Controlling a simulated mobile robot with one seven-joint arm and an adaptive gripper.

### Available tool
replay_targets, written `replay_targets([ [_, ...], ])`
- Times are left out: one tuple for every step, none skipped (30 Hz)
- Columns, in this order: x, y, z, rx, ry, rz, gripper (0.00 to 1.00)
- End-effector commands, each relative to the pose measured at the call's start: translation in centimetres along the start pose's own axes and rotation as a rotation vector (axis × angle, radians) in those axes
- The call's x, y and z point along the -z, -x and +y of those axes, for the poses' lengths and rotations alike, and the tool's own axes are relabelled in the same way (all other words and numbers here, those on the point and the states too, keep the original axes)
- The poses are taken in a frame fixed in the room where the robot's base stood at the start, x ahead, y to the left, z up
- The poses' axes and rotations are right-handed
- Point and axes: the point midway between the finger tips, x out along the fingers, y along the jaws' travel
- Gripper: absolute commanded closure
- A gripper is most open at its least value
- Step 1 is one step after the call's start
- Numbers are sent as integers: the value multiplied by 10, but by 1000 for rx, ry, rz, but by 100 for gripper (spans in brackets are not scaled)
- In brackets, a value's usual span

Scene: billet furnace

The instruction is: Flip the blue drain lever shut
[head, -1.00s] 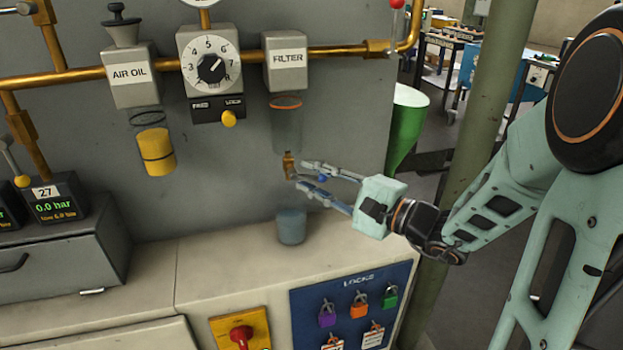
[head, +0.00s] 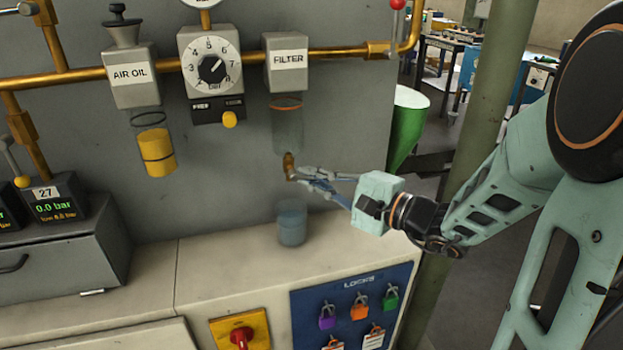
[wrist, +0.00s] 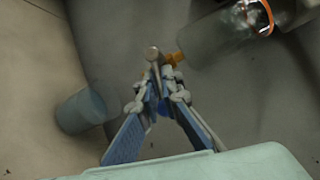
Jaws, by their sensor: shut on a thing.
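The brass drain valve (head: 289,166) hangs under the clear bowl of the FILTER unit (head: 287,63). In the wrist view the brass fitting (wrist: 174,58) is just beyond my fingertips. My gripper (head: 303,178) reaches in from the right, with its fingertips right at the valve. In the wrist view my gripper (wrist: 157,84) has its fingers closed together on the lever, and the lever's blue knob (wrist: 163,108) shows between them. In the head view the fingers mostly hide the lever, so its exact angle cannot be told.
A clear bluish cup (head: 291,224) stands on the ledge below the valve; it also shows in the wrist view (wrist: 80,110). The filter bowl (head: 287,130) is close above my fingers. A lock panel (head: 350,305) is below, and a green pole (head: 465,150) stands right.

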Motion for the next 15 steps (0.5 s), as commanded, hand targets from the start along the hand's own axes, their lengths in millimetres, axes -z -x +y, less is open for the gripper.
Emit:
replay_targets([
  [1,0,-2,-17,34,10,100],
  [1,1,-2,-29,52,16,100],
  [1,1,-3,-45,75,20,100],
  [1,1,-3,-57,92,24,100],
  [1,1,-4,-67,107,28,100],
  [1,1,-5,-81,127,34,100],
  [1,1,-6,-90,139,37,100],
  [1,1,-6,-97,150,40,100],
  [1,1,-7,-107,162,44,100],
  [0,1,-7,-112,169,45,100],
  [0,2,-7,-117,175,47,100],
  [0,2,-8,-121,181,49,100],
  [1,2,-8,-123,183,50,100],
  [1,2,-9,-124,185,51,100],
  [1,2,-9,-125,186,52,100],
])
